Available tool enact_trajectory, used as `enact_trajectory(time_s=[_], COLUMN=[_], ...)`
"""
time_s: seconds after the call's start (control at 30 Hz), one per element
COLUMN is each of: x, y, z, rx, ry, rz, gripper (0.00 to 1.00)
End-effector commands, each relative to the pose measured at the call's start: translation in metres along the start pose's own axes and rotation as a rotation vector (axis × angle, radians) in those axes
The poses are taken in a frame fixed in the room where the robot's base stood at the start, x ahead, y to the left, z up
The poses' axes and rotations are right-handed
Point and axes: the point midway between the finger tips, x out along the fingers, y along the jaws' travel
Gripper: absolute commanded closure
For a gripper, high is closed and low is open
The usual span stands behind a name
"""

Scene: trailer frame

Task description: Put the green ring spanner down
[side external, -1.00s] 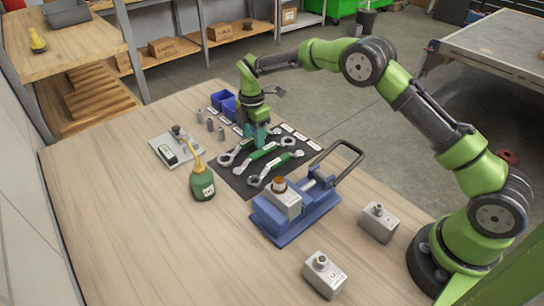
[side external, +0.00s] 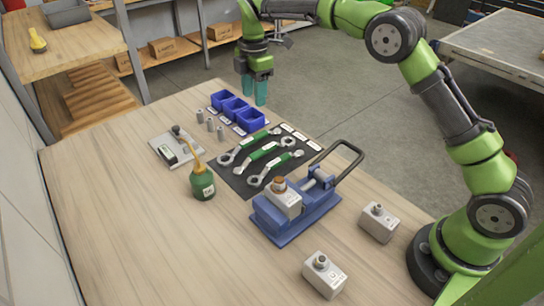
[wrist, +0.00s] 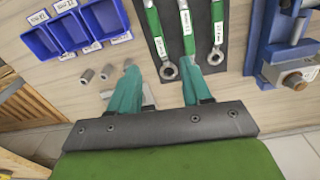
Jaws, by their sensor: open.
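Three spanners with green handles lie side by side on a dark mat (side external: 239,186): a far one (side external: 248,146), a middle one (side external: 263,153) and a near one (side external: 282,168). I cannot tell from their labels which is the green ring spanner. They also show at the top of the wrist view, with ring ends visible, as left (wrist: 155,35), middle (wrist: 187,30) and right (wrist: 217,25) spanners. My gripper (side external: 254,93) is open and empty, raised above the table's far side, clear of the spanners. Its teal fingers (wrist: 158,82) are spread apart in the wrist view.
Several blue bins (side external: 236,107) and small grey metal cylinders (side external: 210,125) stand beyond the mat. A green bottle (side external: 202,184) stands left of it. A blue fixture (side external: 268,222) with a raised handle is at its near right. The table's front left (side external: 130,230) is clear.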

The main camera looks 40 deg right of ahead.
Motion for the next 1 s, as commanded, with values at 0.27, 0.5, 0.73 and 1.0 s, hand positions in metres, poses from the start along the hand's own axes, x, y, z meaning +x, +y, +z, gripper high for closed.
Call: enact_trajectory(time_s=[0.27,0.5,0.73,1.0], x=[-0.095,-0.135,-0.128,-0.099], y=[-0.074,-0.168,-0.258,-0.311], z=[0.016,0.031,0.043,0.05], rx=[0.484,0.968,1.422,1.734], ry=[0.111,0.283,0.496,0.667], rz=[0.139,0.225,0.249,0.221], gripper=[0.52,0.52,0.52,0.52])
